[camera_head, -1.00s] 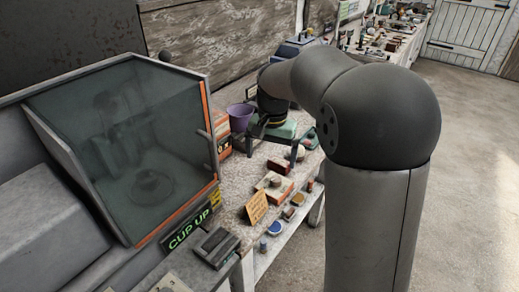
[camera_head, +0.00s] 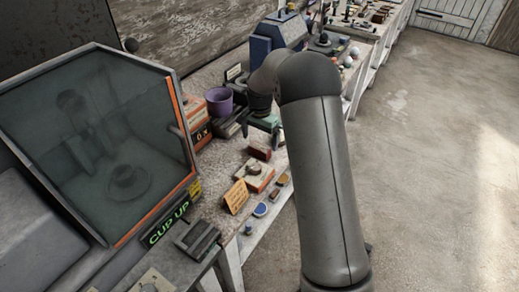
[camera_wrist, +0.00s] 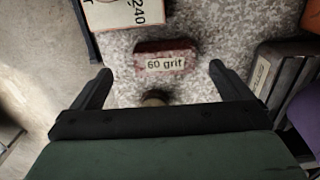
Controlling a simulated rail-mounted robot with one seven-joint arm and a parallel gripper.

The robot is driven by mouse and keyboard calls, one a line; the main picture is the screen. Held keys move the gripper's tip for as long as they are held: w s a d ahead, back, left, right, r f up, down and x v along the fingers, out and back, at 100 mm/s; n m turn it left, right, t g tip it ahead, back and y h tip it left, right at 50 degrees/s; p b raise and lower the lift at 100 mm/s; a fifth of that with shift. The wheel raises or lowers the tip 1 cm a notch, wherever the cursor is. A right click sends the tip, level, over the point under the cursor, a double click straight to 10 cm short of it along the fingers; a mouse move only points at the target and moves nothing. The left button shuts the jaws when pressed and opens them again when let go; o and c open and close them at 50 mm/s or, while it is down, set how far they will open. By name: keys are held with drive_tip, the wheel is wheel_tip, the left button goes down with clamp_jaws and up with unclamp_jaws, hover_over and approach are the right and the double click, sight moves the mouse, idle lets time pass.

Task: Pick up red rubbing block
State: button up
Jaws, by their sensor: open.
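The red rubbing block (camera_wrist: 165,60), with a pale label reading "60 grit", lies flat on the speckled bench top in the wrist view. It shows as a small dark red block (camera_head: 260,152) in the head view. My gripper (camera_wrist: 160,70) is open and empty. In the wrist view its two black fingers lie left and right of the block, with clear gaps on both sides. In the head view my gripper (camera_head: 264,133) hangs over the bench, just behind the block. A small round brownish thing, partly hidden by the gripper's crossbar, shows below the block.
A box marked 240 (camera_wrist: 125,12) lies close beyond the block. Dark grey slabs (camera_wrist: 287,75) and a purple cup (camera_head: 220,101) stand on the other side. The bench edge drops to bare floor.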

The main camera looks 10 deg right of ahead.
sight(259, 146)
drive_tip(key=shift+w+f+p, duration=0.2)
drive_tip(key=shift+f+p, duration=0.3)
drive_tip(key=shift+f, duration=0.95)
drive_tip(key=shift+w+f+p, duration=0.2)
drive_tip(key=shift+f+p, duration=0.3)
drive_tip(key=shift+f, duration=0.95)
drive_tip(key=c, duration=1.2)
